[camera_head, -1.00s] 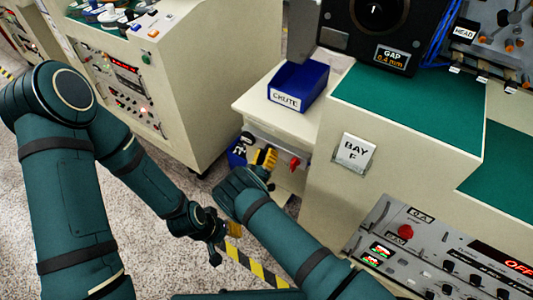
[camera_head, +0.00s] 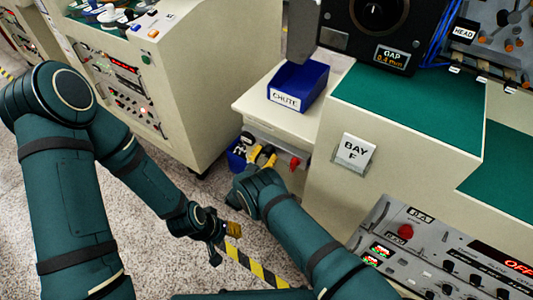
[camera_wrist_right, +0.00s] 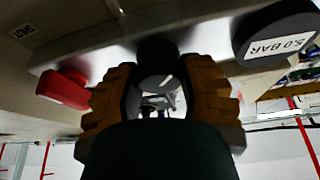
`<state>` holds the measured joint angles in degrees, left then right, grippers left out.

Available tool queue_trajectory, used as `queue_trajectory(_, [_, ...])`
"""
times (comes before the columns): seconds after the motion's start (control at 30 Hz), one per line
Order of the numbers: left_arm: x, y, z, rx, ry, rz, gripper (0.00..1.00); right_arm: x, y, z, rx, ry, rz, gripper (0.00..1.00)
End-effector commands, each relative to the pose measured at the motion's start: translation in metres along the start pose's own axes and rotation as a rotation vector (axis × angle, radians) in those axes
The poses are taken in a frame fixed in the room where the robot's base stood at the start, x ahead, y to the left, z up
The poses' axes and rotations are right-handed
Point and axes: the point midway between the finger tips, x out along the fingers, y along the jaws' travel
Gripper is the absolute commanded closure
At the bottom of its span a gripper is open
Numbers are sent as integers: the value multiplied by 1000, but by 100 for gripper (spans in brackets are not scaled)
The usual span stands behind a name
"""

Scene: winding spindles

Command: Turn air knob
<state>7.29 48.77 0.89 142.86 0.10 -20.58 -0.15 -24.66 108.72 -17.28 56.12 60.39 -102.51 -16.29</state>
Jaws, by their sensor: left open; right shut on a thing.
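The air knob (camera_wrist_right: 158,66) is a dark round knob with a white mark, on the pale panel under the chute ledge. In the right wrist view it sits between the yellow pads of my right gripper (camera_wrist_right: 160,98), which is shut on it. In the head view my right gripper (camera_head: 262,157) is at the panel, its wrist partly hiding it; I cannot make out the knob there. A red knob (camera_wrist_right: 63,88) is beside it, also in the head view (camera_head: 294,163). My left gripper (camera_head: 224,237) is open and empty, low over the floor.
A dark gauge labelled 5.0 BAR (camera_wrist_right: 275,33) is close to the right gripper. The blue CHUTE bin (camera_head: 299,85) stands on the ledge above. The BAY F cabinet (camera_head: 400,160) is to the right, another console (camera_head: 195,70) to the left.

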Motion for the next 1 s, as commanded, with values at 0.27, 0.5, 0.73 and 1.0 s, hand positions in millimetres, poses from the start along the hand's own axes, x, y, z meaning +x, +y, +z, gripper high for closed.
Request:
queue_trajectory(0.27, [0, 0, 0, 0, 0, 0, 55, 2, 0, 0, 68, 2, 28, 95])
queue_trajectory(0.5, [0, 0, 0, 0, 0, 0, 55, 2, 0, 0, 77, 2, 32, 95])
queue_trajectory(0.73, [0, 0, 0, 0, 0, 0, 55, 2, 0, 0, 77, 2, 32, 95])
queue_trajectory(1.0, [0, 0, 0, 0, 0, 0, 55, 1, 0, 0, 76, 1, 31, 28])
